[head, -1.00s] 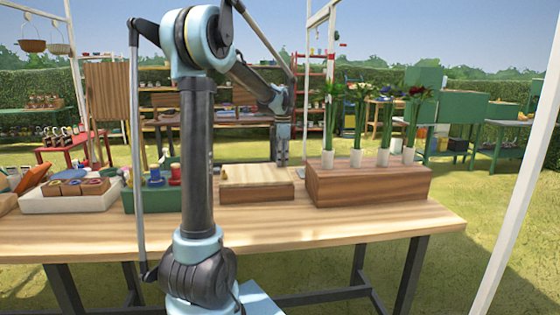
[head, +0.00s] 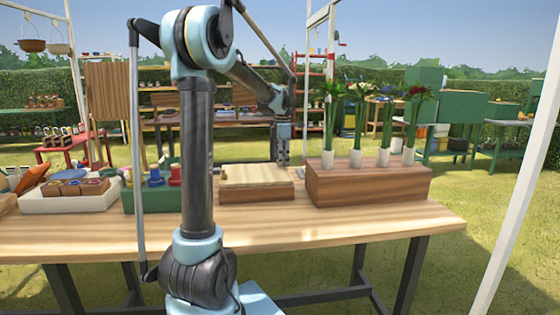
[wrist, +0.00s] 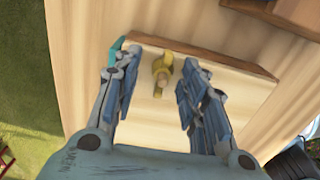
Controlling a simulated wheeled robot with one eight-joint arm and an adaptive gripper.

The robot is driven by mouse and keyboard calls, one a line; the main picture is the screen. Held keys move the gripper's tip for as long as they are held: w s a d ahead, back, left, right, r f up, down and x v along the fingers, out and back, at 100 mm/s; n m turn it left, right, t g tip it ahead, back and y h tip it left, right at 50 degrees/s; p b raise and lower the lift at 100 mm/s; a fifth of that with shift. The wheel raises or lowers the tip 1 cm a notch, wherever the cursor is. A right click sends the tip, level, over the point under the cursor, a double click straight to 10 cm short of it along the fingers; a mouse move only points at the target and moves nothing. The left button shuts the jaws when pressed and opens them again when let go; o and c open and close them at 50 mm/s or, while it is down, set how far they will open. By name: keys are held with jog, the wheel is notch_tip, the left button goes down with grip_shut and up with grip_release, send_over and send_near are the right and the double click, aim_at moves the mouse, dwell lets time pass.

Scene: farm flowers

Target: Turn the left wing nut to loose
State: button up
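A low wooden block with a pale top (head: 257,176) lies on the table in the head view. In the wrist view its pale top (wrist: 236,95) fills the middle. A yellow wing nut (wrist: 163,62) sits on a stud near one edge of this top. My gripper (wrist: 162,70) is open over it, one finger on each side, with a visible gap to each.
A brown wooden box (head: 368,184) with several flower vases stands close on the right. A green tray (head: 152,199) and a white tray (head: 70,200) stand to the left. The front of the table (head: 330,230) is clear.

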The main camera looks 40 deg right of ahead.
notch_tip(320, 180, up, 12)
jog(key=shift+w, duration=0.15)
dwell(0.3)
jog(key=shift+f, duration=0.25)
notch_tip(320, 180, down, 12)
jog(key=shift+r, duration=0.15)
dwell(0.6)
jog(key=shift+r, duration=0.1)
jog(key=shift+f, duration=0.2)
jog(key=m, duration=0.6)
jog(key=shift+r+m, duration=0.15)
jog(key=shift+m, duration=0.15)
jog(key=m, duration=0.5)
jog(key=shift+m, duration=0.4)
dwell(1.6)
jog(key=shift+s, duration=0.2)
